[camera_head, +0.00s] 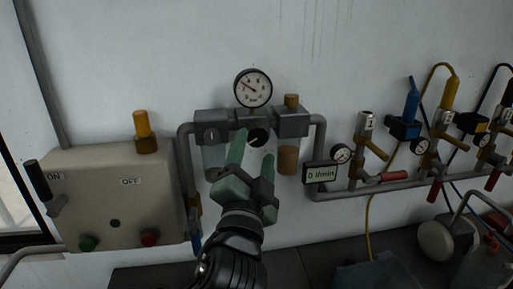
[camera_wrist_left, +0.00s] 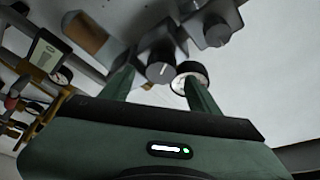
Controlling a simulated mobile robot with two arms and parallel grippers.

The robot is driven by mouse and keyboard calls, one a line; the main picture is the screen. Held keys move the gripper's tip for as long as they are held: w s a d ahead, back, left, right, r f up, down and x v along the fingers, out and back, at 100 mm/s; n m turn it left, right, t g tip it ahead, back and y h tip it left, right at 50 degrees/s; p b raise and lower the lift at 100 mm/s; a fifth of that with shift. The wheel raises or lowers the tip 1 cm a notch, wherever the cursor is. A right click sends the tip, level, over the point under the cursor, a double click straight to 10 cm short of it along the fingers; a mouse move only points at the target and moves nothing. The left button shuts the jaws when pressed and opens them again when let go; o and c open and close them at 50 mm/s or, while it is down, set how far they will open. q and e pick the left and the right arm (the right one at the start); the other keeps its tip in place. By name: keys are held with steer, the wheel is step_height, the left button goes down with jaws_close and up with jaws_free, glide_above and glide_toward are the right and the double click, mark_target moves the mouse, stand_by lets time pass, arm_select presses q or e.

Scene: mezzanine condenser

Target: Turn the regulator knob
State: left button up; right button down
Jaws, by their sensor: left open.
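The regulator knob (camera_head: 258,136) is a dark round knob with a pale pointer line, on the front of the wall-mounted unit below the round gauge (camera_head: 253,88). In the left wrist view the knob (camera_wrist_left: 160,71) shows between the fingers, with its line near upright, and the gauge (camera_wrist_left: 192,74) shows beside it. My left gripper (camera_head: 254,149) has green fingers and is open. Its fingers reach toward the knob, one on each side of it in the picture. I cannot tell whether they touch it. My right gripper is not in view.
A second dark knob (camera_head: 212,135) sits left on the unit. A display (camera_head: 320,172) reads 0 l/min. A control box (camera_head: 110,200) with an ON lever stands left. Pipes, valves and small gauges (camera_head: 341,153) run along the wall to the right.

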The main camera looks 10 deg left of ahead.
arm_select(q)
steer(key=v, duration=0.3)
steer(key=shift+s+b, duration=0.1)
steer(key=shift+b, duration=0.3)
